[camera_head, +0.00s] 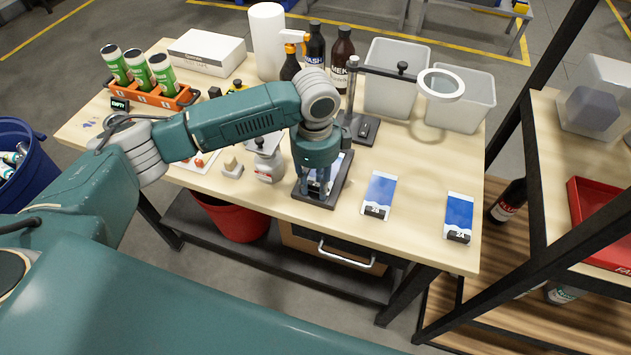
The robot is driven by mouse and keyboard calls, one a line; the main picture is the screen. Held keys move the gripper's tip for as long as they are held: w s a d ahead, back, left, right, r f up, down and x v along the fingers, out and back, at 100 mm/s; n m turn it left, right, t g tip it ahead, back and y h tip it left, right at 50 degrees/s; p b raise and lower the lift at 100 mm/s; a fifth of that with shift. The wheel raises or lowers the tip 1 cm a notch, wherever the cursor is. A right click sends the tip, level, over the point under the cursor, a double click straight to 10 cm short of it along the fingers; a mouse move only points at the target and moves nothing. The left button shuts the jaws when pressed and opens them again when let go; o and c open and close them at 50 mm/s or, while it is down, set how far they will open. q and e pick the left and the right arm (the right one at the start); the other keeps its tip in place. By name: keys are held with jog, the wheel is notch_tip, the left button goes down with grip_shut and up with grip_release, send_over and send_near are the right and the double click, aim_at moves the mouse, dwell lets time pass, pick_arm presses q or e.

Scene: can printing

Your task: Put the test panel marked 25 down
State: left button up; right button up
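A second blue and white panel (380,189) lies on the table to the right, with a small dark number tag. A third panel (459,213) lies near the right front corner. Their tags are too small to read surely. My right gripper is not in view.
The magnifier lamp (441,84) reaches right above the table. Two grey bins (393,80), dark bottles (342,52) and a paper roll (267,40) stand at the back. An orange can rack (152,96) is at left. The table around the two right panels is clear.

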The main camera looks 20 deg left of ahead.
pick_arm(q)
jog(key=shift+o, duration=0.2)
jog(key=shift+r, duration=0.1)
notch_tip(320, 180, up, 12)
jog(key=b, duration=0.3)
dwell(0.5)
jog(key=shift+s, duration=0.1)
